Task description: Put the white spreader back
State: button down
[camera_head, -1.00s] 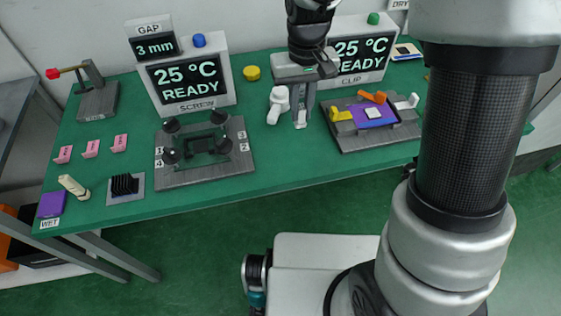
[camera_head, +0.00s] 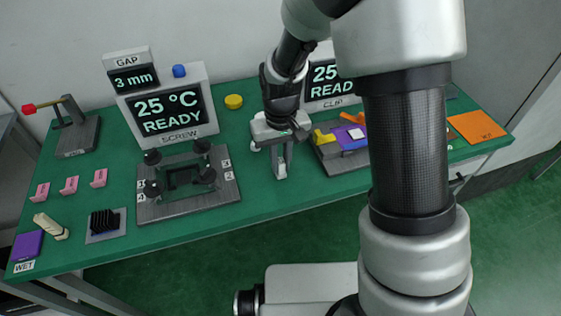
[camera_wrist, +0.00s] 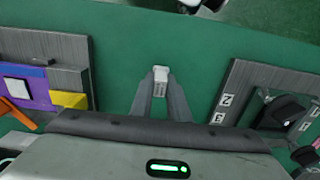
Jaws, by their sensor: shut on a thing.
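My gripper (camera_head: 281,170) points down over the green table between the two fixtures. Its fingers are shut on a small white piece, the white spreader, whose pale end shows between the fingertips in the wrist view (camera_wrist: 160,76). In the head view only a bit of white shows at the tips. The clip fixture (camera_head: 330,158) is right of my gripper, with yellow, purple, white and orange parts; my arm hides its right side. In the wrist view this fixture (camera_wrist: 83,62) is at the left. A white object (camera_head: 255,148) behind my gripper is mostly hidden.
The screw fixture (camera_head: 150,212) with black knobs and numbered corners stands left of my gripper. Behind are two display boxes, the left one (camera_head: 190,105) reading 25 °C READY. A yellow button (camera_head: 234,101) and an orange pad (camera_head: 476,127) are on the table. Green table around my fingers is clear.

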aim_at(281, 160)
jog(key=shift+f, duration=0.1)
jog(key=c, duration=2.1)
grip_release()
jog(key=shift+f, duration=0.1)
jog(key=o, duration=0.4)
jog(key=shift+r, duration=0.2)
notch_tip(281, 160, up, 12)
jog(key=p, duration=0.2)
jog(key=shift+s+d+r+m+t, duration=0.55)
jog(key=shift+s+d+r+t, duration=0.4)
jog(key=shift+s+d+r, duration=1.45)
jog(key=shift+s+d+r+m+t, duration=0.5)
jog(key=shift+s+d+r+t, duration=0.4)
jog(key=shift+s+d+r, duration=1.45)
jog(key=shift+s+d+r+m+t, duration=0.55)
jog(key=shift+s+d+r+t, duration=0.7)
jog(key=shift+s+r, duration=2)
